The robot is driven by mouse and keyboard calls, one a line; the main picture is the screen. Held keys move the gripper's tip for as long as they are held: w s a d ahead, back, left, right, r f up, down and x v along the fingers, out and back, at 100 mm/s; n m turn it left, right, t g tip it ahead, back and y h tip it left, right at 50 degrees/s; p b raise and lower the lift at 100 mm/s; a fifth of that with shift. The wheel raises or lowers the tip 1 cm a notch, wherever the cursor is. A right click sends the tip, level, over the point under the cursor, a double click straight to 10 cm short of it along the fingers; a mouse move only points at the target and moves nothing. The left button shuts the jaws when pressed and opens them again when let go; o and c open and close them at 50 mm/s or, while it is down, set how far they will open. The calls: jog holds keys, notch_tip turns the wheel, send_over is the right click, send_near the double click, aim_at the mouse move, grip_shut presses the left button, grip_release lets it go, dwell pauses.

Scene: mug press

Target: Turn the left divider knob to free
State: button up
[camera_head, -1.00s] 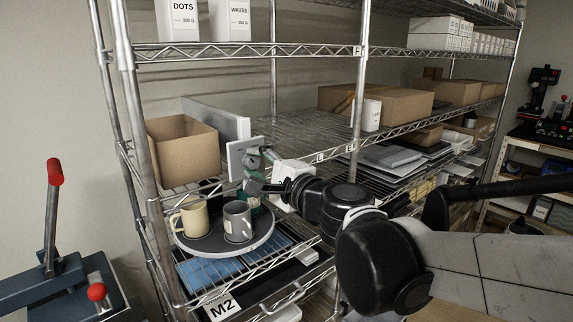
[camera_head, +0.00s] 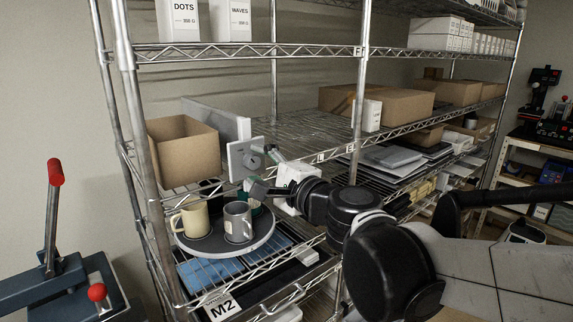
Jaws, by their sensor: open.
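A grey round knob (camera_head: 256,163) sits on a pale upright plate (camera_head: 237,158) at the left part of the middle shelf. Its small pointer or marking is too small to read. My gripper (camera_head: 261,169) is open just right of the knob, with one finger above and one below. It appears apart from the knob, though the small gap is hard to judge. A grey divider panel (camera_head: 226,120) stands behind the plate, partly hidden by a cardboard box.
An open cardboard box (camera_head: 185,150) stands left of the plate. Below, a round dark tray (camera_head: 262,235) carries a cream mug (camera_head: 193,219), a grey mug (camera_head: 237,221) and a green mug partly hidden. A shelf post (camera_head: 358,100) rises right of my gripper.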

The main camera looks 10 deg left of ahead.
jog(key=v, duration=1)
jog(key=shift+s+d, duration=0.25)
jog(key=shift+s, duration=0.1)
jog(key=s+d+f+n+g+h+b, duration=0.1)
jog(key=s+d+f+n+h, duration=0.2)
jog(key=d+f, duration=0.4)
jog(key=s+d+f+n+g+h+b, duration=0.1)
jog(key=s+d+f+n+h, duration=0.3)
jog(key=d+f, duration=0.4)
jog(key=s+d+f+n+g+h+b, duration=0.1)
jog(key=s+d+f+n+g+h, duration=0.2)
jog(key=d+f+h, duration=0.3)
jog(key=s+d+f, duration=0.1)
jog(key=d+f, duration=0.1)
jog(key=d, duration=0.3)
jog(key=shift+s+n+b, duration=0.25)
jog(key=shift+n+b, duration=0.15)
